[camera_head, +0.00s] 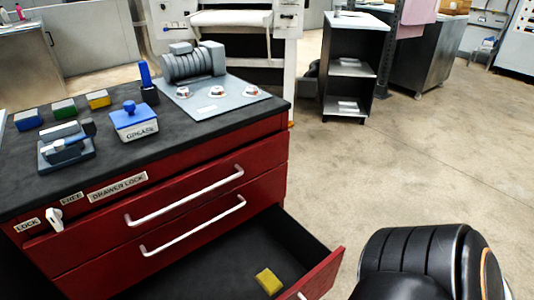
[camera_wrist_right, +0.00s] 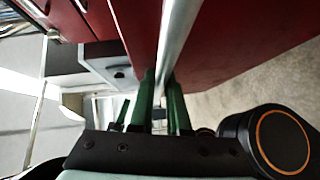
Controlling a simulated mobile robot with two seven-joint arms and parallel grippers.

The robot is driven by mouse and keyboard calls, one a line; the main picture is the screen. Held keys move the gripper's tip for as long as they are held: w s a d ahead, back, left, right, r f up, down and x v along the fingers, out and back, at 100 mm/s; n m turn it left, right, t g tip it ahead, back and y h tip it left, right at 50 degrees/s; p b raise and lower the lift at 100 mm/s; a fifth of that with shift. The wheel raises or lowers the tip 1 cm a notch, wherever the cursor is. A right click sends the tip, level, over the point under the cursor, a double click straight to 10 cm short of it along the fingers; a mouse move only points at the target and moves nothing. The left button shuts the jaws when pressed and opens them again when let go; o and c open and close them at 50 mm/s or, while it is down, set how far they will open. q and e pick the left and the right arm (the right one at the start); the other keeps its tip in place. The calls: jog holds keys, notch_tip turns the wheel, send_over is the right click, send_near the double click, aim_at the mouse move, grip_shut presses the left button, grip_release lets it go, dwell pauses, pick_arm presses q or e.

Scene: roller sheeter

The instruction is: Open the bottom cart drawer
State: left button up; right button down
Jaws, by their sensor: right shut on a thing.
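The red cart (camera_head: 165,215) stands at left. Its bottom drawer (camera_head: 322,274) is pulled out, with a dark interior and a yellow block (camera_head: 268,281) inside. The two drawers above it look shut. The bottom drawer's white handle (camera_head: 290,294) shows only partly at the lower picture edge. In the right wrist view, my right gripper (camera_wrist_right: 164,105) has its green fingers on either side of a pale handle bar (camera_wrist_right: 178,40) and is shut on it, in front of a red drawer face. My left gripper is not in view.
The cart top holds a motor-like unit on a grey plate (camera_head: 215,97), a GREASE box (camera_head: 134,123), several coloured blocks and a small device (camera_head: 66,150). A white lock lever (camera_head: 55,219) is on the cart front. Open floor (camera_head: 390,165) lies right of the cart.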

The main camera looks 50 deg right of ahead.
jog(key=c, duration=0.9)
grip_release()
jog(key=shift+s+d, duration=0.2)
jog(key=shift+s, duration=0.1)
pick_arm(q)
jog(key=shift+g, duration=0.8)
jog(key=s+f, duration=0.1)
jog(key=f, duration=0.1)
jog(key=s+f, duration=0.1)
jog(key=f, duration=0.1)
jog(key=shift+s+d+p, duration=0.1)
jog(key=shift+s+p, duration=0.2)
jog(key=shift+p, duration=0.1)
pick_arm(e)
jog(key=v, duration=1.1)
jog(key=shift+s+d+r, duration=0.1)
jog(key=shift+s+d, duration=0.15)
jog(key=shift+s, duration=0.05)
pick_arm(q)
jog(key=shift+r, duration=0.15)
